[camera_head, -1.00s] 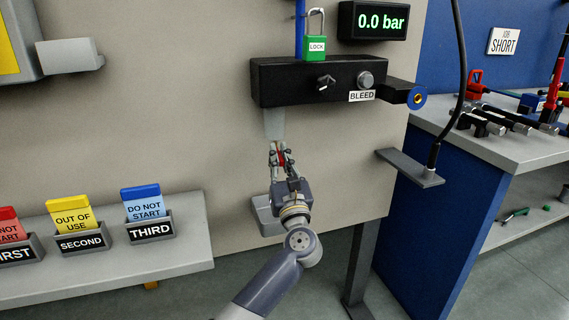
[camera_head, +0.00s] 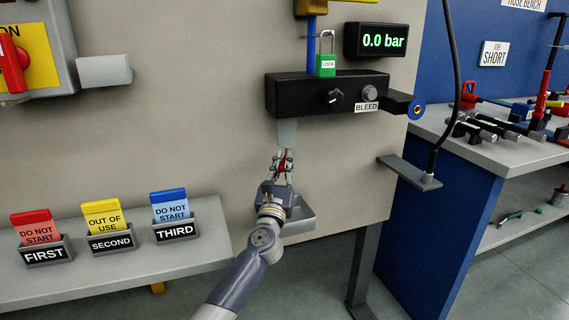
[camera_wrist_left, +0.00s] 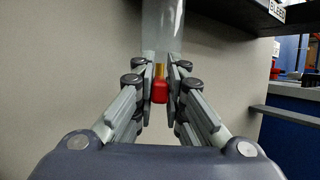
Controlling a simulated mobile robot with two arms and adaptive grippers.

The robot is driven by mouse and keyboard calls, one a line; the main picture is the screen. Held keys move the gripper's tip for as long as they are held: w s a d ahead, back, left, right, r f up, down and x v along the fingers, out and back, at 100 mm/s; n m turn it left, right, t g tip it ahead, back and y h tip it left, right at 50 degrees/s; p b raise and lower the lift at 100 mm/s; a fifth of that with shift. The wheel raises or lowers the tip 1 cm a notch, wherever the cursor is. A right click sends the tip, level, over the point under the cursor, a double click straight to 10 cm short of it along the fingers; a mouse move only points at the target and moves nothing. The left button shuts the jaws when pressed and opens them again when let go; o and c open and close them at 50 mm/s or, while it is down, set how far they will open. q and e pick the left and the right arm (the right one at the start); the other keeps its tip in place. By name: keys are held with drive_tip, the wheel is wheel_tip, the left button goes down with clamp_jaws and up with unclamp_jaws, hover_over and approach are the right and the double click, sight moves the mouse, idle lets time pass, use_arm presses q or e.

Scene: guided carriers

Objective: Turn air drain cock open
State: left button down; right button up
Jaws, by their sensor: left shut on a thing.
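The air drain cock is a small red handle (camera_wrist_left: 159,92) with a brass-coloured stem, below a translucent bowl (camera_wrist_left: 163,25) in the left wrist view. In the head view the bowl (camera_head: 287,132) hangs under the black block (camera_head: 300,95), and the red handle (camera_head: 282,163) shows between my fingers. My left gripper (camera_head: 282,163) is shut on the red handle from below; its fingers also flank it in the left wrist view (camera_wrist_left: 160,85). The handle's exact turn angle is hard to tell. My right gripper is not in view.
A green padlock (camera_head: 326,66) stands on the block, with a display (camera_head: 382,41) reading 0.0 bar above right. A grey tray (camera_head: 298,222) is below the gripper. Tag holders line the left shelf (camera_head: 110,265). A hose end rests on a bracket (camera_head: 412,174) at right.

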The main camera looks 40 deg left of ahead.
use_arm(q)
drive_tip(key=c, duration=1.6)
unclamp_jaws()
drive_tip(key=shift+c, duration=0.2)
drive_tip(key=v, duration=1.2)
drive_tip(key=shift+f, duration=0.1)
